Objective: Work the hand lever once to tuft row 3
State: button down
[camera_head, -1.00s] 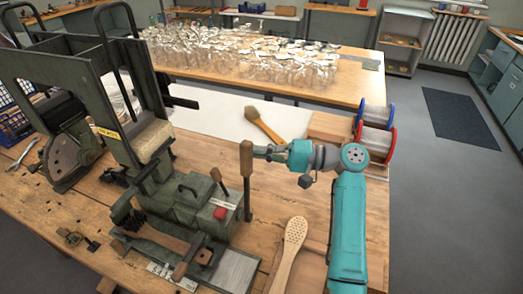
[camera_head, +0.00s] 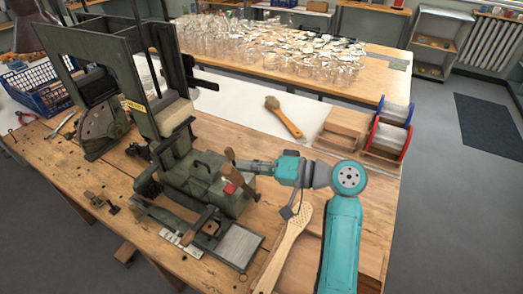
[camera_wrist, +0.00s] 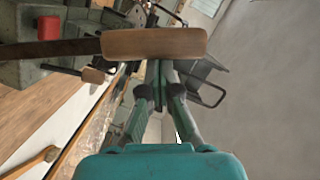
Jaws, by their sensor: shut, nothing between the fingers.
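The green tufting machine (camera_head: 205,190) stands on the wooden bench. Its hand lever has a brown wooden grip (camera_head: 241,184), which leans over beside the red button (camera_head: 229,188). In the wrist view the grip (camera_wrist: 155,42) lies across the picture just beyond my fingertips. My gripper (camera_head: 240,165) is shut and empty, at the lever's upper part. The fingers (camera_wrist: 160,72) seem to press against the grip rather than hold it; exact contact is hard to tell. A wooden piece (camera_head: 191,224) sits low at the machine's front. Row 3 cannot be made out.
A perforated wooden brush back (camera_head: 286,245) lies right of the machine, below my arm. Wire spools (camera_head: 389,127) stand at the right rear. A blue crate (camera_head: 45,84) is at left.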

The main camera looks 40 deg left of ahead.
jog(key=s+d+f+n+t, duration=0.1)
jog(key=s+d+f+n, duration=0.1)
jog(key=s+f+n, duration=0.2)
jog(key=shift+s+d+f, duration=0.3)
jog(key=shift+s+f, duration=1.5)
jog(key=shift+s, duration=1.4)
jog(key=w+d+r, duration=0.6)
jog(key=d, duration=0.2)
jog(key=shift+w+d+r, duration=0.2)
jog(key=shift+w+d, duration=0.05)
jog(key=shift+w, duration=0.05)
jog(key=shift+s, duration=0.1)
